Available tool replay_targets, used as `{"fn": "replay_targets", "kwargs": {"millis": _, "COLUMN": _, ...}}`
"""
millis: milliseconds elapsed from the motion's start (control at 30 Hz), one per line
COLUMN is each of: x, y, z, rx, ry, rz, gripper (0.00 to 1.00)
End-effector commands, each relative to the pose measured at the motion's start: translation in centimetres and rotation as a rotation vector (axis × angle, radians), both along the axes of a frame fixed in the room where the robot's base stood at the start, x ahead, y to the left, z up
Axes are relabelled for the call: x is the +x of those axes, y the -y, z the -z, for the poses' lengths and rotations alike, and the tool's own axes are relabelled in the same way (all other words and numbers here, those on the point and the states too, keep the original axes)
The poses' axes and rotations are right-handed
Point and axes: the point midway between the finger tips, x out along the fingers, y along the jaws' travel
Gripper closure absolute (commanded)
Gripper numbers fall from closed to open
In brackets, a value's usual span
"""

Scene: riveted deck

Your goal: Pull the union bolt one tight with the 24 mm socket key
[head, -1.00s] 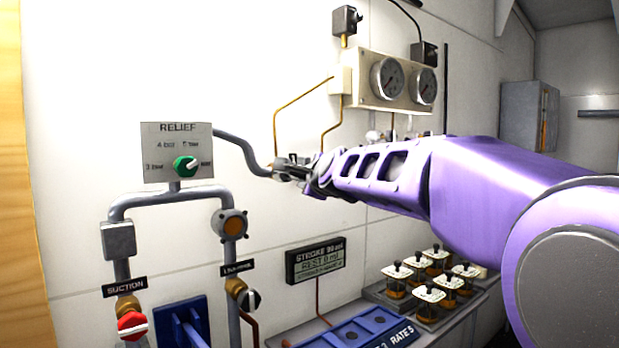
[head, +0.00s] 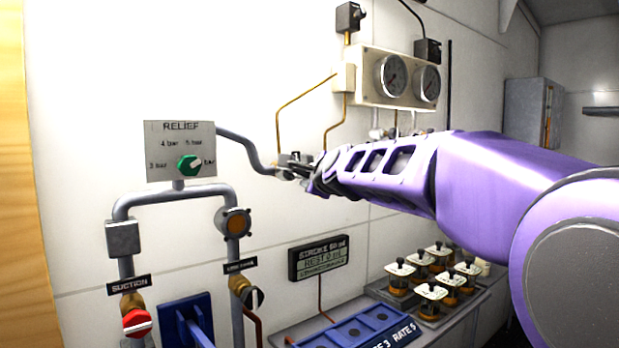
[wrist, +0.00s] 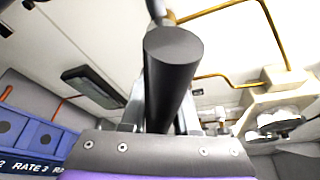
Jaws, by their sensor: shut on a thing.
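My gripper (head: 303,170) is at the wall, where the grey pipe (head: 243,143) from the relief panel meets the thin brass pipes (head: 279,125). In the wrist view my gripper (wrist: 163,118) is shut on a thick black cylindrical bar, the socket key (wrist: 173,75). Its round end faces the camera, and its far end runs toward the wall pipes. The union bolt is not clearly visible; the key and gripper cover that spot. I cannot tell whether the socket sits on a bolt.
Two gauges (head: 410,78) are on a cream block above my arm. The relief panel (head: 181,150) with a green knob is at left, above a red-handled valve (head: 137,322). A display (head: 320,258), a blue tray (head: 352,332) and several small jars (head: 431,292) are below.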

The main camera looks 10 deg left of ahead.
Motion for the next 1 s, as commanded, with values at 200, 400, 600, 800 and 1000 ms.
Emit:
{"fn": "replay_targets", "kwargs": {"millis": 200, "x": -0.6, "y": 0.7, "z": 0.0, "rx": 0.001, "ry": 0.004, "rz": 0.001, "gripper": 1.0}}
{"fn": "replay_targets", "kwargs": {"millis": 400, "x": -1.1, "y": 1.4, "z": -0.1, "rx": 0.002, "ry": 0.004, "rz": 0.002, "gripper": 1.0}}
{"fn": "replay_targets", "kwargs": {"millis": 600, "x": -1.6, "y": 2.0, "z": 0.0, "rx": 0.002, "ry": 0.004, "rz": 0.002, "gripper": 1.0}}
{"fn": "replay_targets", "kwargs": {"millis": 800, "x": -2.1, "y": 2.7, "z": -0.1, "rx": 0.002, "ry": 0.003, "rz": 0.004, "gripper": 1.0}}
{"fn": "replay_targets", "kwargs": {"millis": 1000, "x": -2.7, "y": 3.3, "z": -0.1, "rx": 0.003, "ry": 0.003, "rz": 0.003, "gripper": 1.0}}
